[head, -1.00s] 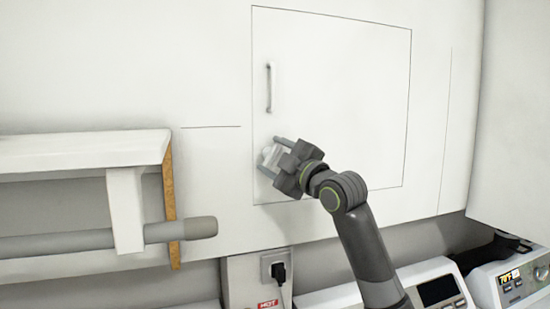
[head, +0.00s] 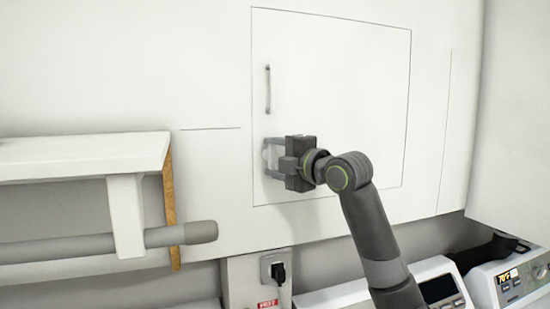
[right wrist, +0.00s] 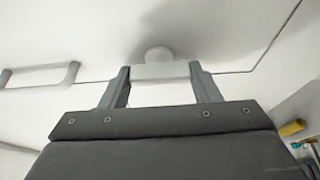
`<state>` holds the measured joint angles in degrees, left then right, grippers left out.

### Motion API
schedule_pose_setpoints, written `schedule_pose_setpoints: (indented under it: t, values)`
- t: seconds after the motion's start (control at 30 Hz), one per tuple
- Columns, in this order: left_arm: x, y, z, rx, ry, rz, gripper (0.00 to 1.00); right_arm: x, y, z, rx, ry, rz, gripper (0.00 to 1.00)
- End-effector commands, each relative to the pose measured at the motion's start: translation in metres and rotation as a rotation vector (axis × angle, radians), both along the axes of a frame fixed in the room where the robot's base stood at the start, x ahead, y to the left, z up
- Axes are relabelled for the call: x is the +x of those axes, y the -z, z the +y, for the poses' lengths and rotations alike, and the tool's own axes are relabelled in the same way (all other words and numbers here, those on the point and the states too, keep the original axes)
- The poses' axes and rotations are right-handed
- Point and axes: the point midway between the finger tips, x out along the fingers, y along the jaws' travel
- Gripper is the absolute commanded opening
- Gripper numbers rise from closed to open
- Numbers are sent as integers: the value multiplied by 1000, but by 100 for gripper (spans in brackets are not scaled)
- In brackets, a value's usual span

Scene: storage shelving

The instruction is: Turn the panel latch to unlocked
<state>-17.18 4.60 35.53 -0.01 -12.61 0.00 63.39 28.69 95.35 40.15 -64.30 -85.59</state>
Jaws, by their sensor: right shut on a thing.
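The white access panel (head: 345,95) is set in the wall and outlined by a thin seam, with its door flush with the wall. The small white panel latch (head: 267,154) sits low at the panel's left side, mostly hidden by my right gripper (head: 272,159). In the right wrist view the latch (right wrist: 160,70) is a white bar with a round knob behind it, between the two fingers of my right gripper (right wrist: 159,78). The gripper is shut on the bar, one finger above the other in the head view. My left gripper is not in view.
A grey bar handle (head: 268,90) stands above the latch. A white shelf (head: 85,155) with a grey rod (head: 180,233) is at the left. Below are a plugged socket (head: 274,267) and machines with displays (head: 510,278). The wall around the panel is clear.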

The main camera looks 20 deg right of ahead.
Motion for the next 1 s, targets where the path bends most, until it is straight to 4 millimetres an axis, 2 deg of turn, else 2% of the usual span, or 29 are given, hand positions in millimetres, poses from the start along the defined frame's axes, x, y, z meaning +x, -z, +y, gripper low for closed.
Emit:
schedule_pose_setpoints:
  t: [0.37,0.4,0.53,0.87,1.0]
  values:
    - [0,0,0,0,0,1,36,0,1,0,-7,1,1,34]
    - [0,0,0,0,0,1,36,0,1,0,-7,2,1,60]
    - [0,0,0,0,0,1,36,0,1,0,-6,1,1,77]
    - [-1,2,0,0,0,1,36,-2,1,-1,-5,1,0,78]
    - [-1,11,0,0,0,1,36,-13,3,-7,-6,3,-4,78]
